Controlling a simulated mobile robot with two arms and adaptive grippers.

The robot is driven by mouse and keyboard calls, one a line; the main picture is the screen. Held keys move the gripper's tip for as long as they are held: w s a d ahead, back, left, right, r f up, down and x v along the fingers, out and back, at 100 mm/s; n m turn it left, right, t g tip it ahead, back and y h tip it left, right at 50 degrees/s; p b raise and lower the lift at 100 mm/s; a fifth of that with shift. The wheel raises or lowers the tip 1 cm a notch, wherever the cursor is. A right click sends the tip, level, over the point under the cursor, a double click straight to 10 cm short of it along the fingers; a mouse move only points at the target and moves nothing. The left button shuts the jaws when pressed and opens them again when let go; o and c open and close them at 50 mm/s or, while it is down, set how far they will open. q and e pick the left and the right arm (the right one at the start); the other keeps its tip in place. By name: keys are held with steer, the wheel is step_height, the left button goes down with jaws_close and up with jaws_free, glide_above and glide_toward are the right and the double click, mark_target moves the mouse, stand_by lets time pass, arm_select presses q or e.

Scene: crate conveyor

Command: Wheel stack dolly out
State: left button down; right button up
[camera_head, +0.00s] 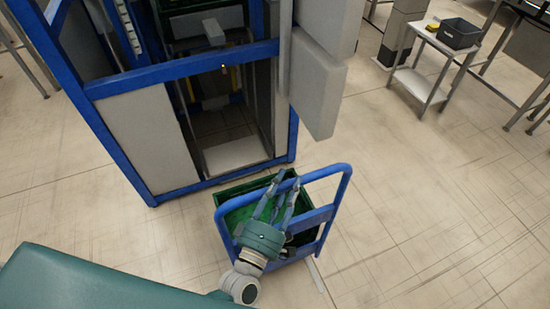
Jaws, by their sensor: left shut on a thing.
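The dolly (346,182) stands on the floor with its blue tubular handle frame facing me. A green crate (238,190) sits on it behind the handle. How many crates are stacked is hidden from this angle. My left gripper (284,183) reaches over the dolly from below and is shut on the top bar of the handle. Its body and fingers cover part of the handle and the crate. My right gripper is out of view.
A blue-framed machine cabinet (185,62) with grey panels and an opening stands just beyond the dolly. A grey cart (430,88) carries a black bin (459,34) at the upper right. The tiled floor right of the dolly is clear.

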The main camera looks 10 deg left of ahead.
arm_select(q)
steer(key=s+d, duration=0.8)
steer(key=s, duration=0.4)
steer(key=shift+f, duration=0.1)
steer(key=c, duration=1.3)
jaws_free()
steer(key=v, duration=0.7)
steer(key=shift+s, duration=0.3)
